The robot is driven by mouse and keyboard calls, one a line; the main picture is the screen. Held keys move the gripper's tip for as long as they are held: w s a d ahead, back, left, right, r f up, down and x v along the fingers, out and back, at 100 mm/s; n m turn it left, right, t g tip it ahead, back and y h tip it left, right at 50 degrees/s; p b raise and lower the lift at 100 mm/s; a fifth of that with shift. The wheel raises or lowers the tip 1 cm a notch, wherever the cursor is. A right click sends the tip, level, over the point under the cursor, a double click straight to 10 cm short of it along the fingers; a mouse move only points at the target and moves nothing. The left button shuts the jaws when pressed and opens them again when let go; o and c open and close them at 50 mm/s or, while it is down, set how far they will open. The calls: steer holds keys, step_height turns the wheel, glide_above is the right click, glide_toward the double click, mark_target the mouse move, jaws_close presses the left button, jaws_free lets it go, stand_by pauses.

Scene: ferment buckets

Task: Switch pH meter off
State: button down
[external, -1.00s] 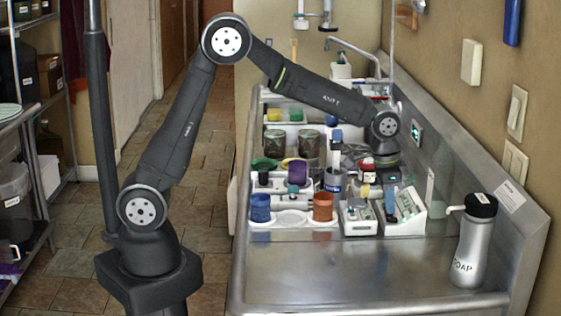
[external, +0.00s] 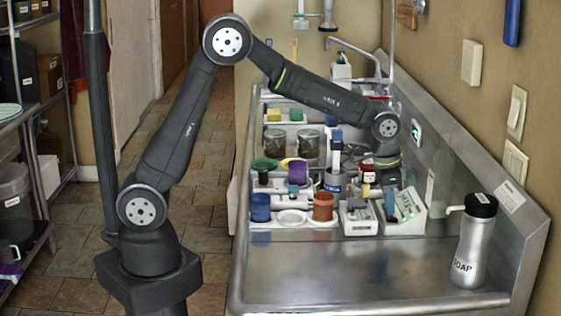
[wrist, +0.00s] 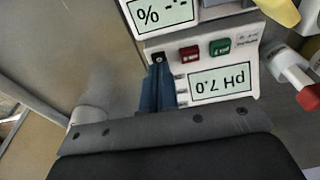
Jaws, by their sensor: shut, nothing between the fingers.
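The pH meter (wrist: 248,67) is a white box in the wrist view, seen upside down. Its display (wrist: 222,82) is lit and reads pH 7.0. A red button (wrist: 190,53) and a green button (wrist: 220,45) sit beside the display; their small labels are hard to read. My gripper (wrist: 158,62) is shut and empty, its blue fingers at the meter's left edge, apart from the red button in the picture. I cannot tell whether it touches the casing. In the external view my gripper (external: 390,204) is small and partly hidden, over the white meters by the wall.
A second meter with a % display (wrist: 163,13) adjoins in the wrist view. A red-and-white item (wrist: 295,82) lies to the right. Cups, jars and a rack (external: 292,218) crowd the counter's left. A soap bottle (external: 474,240) stands front right. The counter front (external: 350,275) is clear.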

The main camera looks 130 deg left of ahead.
mark_target(388, 218)
steer(key=shift+f, duration=0.75)
steer(key=shift+r, duration=3.55)
steer(key=shift+f, duration=0.1)
step_height(388, 218, down, 7)
steer(key=shift+r, duration=0.15)
steer(key=shift+r, duration=0.1)
